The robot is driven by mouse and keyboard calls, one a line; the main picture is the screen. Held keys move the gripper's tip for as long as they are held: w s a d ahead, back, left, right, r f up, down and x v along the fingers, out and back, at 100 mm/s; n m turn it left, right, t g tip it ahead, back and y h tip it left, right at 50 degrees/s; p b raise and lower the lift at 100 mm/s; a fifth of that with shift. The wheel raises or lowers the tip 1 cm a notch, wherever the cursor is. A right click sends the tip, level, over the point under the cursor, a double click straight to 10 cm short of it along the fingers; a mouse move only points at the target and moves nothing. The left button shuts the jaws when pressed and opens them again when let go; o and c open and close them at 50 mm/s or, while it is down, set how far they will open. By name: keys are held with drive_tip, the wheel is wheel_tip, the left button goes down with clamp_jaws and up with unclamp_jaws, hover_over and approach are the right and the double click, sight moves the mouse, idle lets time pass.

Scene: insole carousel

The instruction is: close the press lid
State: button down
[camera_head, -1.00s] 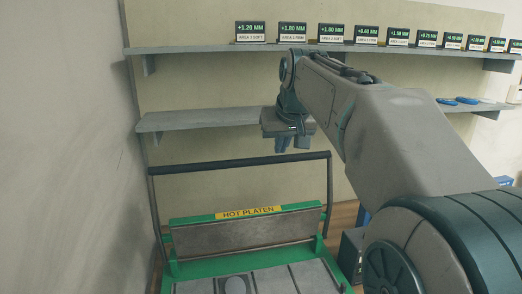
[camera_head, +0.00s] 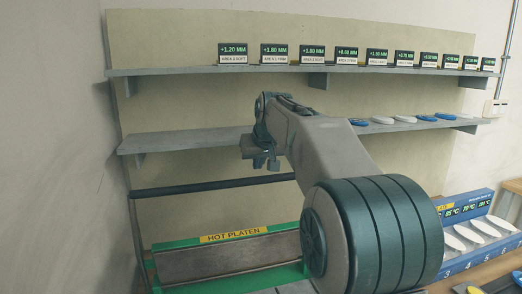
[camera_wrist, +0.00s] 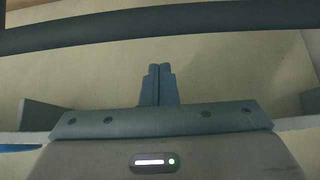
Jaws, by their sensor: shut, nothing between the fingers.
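The press stands at the lower left of the head view. Its lid, a green-framed hot platen (camera_head: 235,255) with a yellow "HOT PLATEN" label (camera_head: 234,235), is raised and tilted up. A dark handle bar (camera_head: 210,187) spans above the lid on side arms and also crosses the top of the wrist view (camera_wrist: 160,27). My gripper (camera_head: 266,164) is shut and empty, just above the bar near its right part in the head view. I cannot tell whether it touches the bar; the wrist view shows the fingers (camera_wrist: 158,70) apart from it. My arm hides the press's right side.
A lower shelf (camera_head: 185,141) runs behind my gripper, with several insoles (camera_head: 405,119) at its right. An upper shelf (camera_head: 250,70) holds several display signs (camera_head: 232,54). A blue rack (camera_head: 465,255) with insoles stands at the right. A plain wall is at the left.

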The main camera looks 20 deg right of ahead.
drive_tip(key=s, duration=0.3)
drive_tip(key=shift+s+f, duration=0.2)
drive_tip(key=shift+s, duration=0.15)
drive_tip(key=shift+f+b, duration=0.1)
drive_tip(key=shift+b, duration=0.25)
